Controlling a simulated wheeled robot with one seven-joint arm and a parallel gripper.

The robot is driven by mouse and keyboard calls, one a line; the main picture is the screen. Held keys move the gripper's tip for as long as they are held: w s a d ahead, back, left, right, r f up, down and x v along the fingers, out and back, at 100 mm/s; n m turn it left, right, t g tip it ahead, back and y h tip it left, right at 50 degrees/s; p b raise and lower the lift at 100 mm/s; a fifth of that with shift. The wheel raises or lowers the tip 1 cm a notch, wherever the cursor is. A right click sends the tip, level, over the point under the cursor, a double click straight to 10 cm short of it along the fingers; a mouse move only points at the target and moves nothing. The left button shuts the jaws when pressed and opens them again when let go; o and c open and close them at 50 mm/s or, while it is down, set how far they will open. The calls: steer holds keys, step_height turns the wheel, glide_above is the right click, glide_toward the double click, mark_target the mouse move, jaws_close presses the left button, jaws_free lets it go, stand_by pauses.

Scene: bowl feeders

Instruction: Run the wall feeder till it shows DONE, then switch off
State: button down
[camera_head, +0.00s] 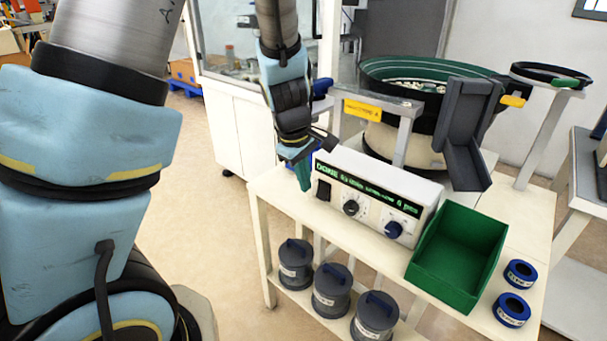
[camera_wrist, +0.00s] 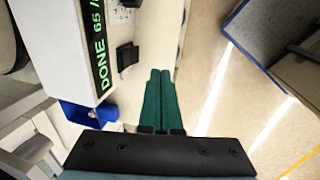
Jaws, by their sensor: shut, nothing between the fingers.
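The white control box (camera_head: 380,193) stands on the table's front. Its green display (camera_head: 355,184) begins with DONE; the wrist view also shows the display (camera_wrist: 96,45) reading DONE and 65. A black rocker switch (camera_head: 323,190) sits at the panel's left end, and it shows in the wrist view (camera_wrist: 127,57); its position is unclear. A black knob (camera_head: 351,208) and a blue knob (camera_head: 393,229) are to its right. The bowl feeder (camera_head: 395,90) stands behind, holding pale parts. My gripper (camera_head: 306,188), with green fingers together (camera_wrist: 160,73), is shut and empty just left of the switch; contact cannot be told.
A green bin (camera_head: 457,255) stands right of the box, below the grey chute (camera_head: 465,130). Two blue-rimmed rolls (camera_head: 512,310) lie at the table's right. Several grey lidded canisters (camera_head: 332,290) stand on the lower shelf. The floor left of the table is clear.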

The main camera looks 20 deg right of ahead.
mark_target(322, 192)
steer(key=b+x, duration=0.1)
steer(key=x, duration=0.3)
steer(key=shift+f, duration=0.1)
steer(key=shift+w+d+f, duration=0.15)
steer(key=shift+w+d, duration=0.1)
steer(key=shift+d, duration=0.25)
steer(key=shift+w+d+f, duration=0.15)
steer(key=shift+w+d, duration=0.15)
steer(key=shift+d, duration=0.15)
steer(key=shift+w+d+f+p, duration=0.3)
steer(key=shift+w+d+p, duration=0.1)
steer(key=shift+d, duration=0.3)
steer(key=shift+f+b, duration=0.1)
steer(key=shift+b, duration=0.3)
steer(key=shift+d+f+h+b, duration=0.1)
steer(key=shift+f+h+b, duration=0.25)
steer(key=shift+b, duration=0.9)
steer(key=shift+r, duration=0.35)
steer(key=shift+r+p, duration=0.1)
steer(key=shift+p, duration=0.25)
